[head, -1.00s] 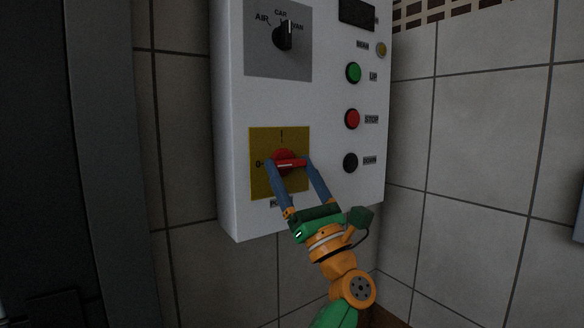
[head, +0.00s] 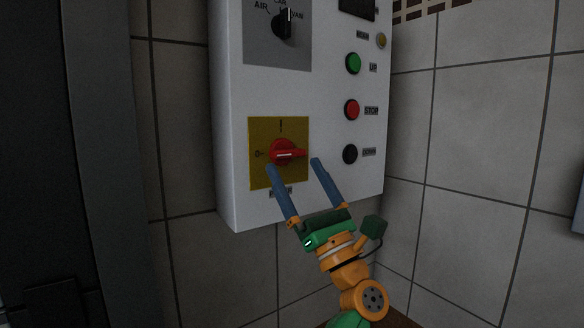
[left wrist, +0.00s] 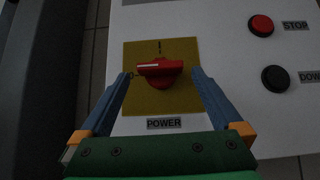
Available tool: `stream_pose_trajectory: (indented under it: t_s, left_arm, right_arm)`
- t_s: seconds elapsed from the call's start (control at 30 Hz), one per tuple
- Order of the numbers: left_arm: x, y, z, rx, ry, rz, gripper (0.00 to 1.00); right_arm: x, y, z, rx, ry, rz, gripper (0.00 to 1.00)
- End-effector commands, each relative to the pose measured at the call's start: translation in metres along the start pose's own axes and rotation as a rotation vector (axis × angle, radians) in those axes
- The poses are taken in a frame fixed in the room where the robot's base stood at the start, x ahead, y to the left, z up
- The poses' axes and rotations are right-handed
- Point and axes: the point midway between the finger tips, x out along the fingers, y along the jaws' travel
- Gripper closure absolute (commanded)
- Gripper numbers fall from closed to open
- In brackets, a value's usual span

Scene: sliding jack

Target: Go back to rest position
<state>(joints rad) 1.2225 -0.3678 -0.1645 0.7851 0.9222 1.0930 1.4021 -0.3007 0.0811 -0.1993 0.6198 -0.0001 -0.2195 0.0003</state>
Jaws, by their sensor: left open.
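My left gripper (head: 292,168) is open in front of the control box, just below the red power switch (head: 283,152) on its yellow plate (head: 263,177). Its two blue fingers are spread, with nothing between them, and the switch handle is free of them. In the left wrist view the red switch (left wrist: 160,72) shows above and between the fingertips (left wrist: 160,76), its handle lying about level, above the POWER label (left wrist: 163,123). My right gripper does not show in either view.
The white control box (head: 235,170) hangs on a tiled wall. It carries a grey selector knob plate (head: 262,42), a green UP button (head: 353,63), a red STOP button (head: 352,110) and a black DOWN button (head: 350,154). A dark column (head: 95,150) stands at left.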

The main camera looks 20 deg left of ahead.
Motion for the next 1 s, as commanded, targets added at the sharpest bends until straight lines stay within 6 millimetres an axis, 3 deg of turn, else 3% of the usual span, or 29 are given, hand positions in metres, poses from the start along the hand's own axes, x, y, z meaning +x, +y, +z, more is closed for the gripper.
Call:
stream_pose_trajectory:
  t_s: [0.07,0.2,0.47,0.57,0.67,0.77,0.8,0.87,0.9,1.0]
  left_arm:
    - [-0.021,0.000,-0.004,-0.002,0.002,-0.002,0.00]
    - [-0.036,0.000,-0.001,0.000,-0.001,0.001,0.00]
    - [-0.038,0.000,0.000,0.000,-0.001,0.001,0.00]
    - [-0.045,-0.007,-0.012,0.068,-0.005,-0.039,0.00]
    - [-0.080,-0.038,-0.064,0.346,-0.037,-0.221,0.00]
    - [-0.148,-0.068,-0.140,0.718,-0.112,-0.502,0.00]
    - [-0.178,-0.074,-0.169,0.850,-0.150,-0.616,0.00]
    - [-0.227,-0.077,-0.212,1.027,-0.214,-0.786,0.00]
    - [-0.260,-0.074,-0.239,1.133,-0.262,-0.898,0.00]
    - [-0.346,-0.051,-0.300,1.357,-0.397,-1.179,0.00]
  right_arm:
    - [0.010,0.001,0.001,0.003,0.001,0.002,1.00]
    - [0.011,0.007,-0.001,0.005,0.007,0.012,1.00]
    - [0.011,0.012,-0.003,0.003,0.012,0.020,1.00]
    - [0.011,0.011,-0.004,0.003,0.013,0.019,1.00]
    - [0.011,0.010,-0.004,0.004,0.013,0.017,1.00]
    - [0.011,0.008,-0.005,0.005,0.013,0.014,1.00]
    - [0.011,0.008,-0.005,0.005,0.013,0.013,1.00]
    - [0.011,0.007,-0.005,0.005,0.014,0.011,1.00]
    - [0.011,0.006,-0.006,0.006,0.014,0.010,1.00]
    - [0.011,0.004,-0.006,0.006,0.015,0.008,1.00]
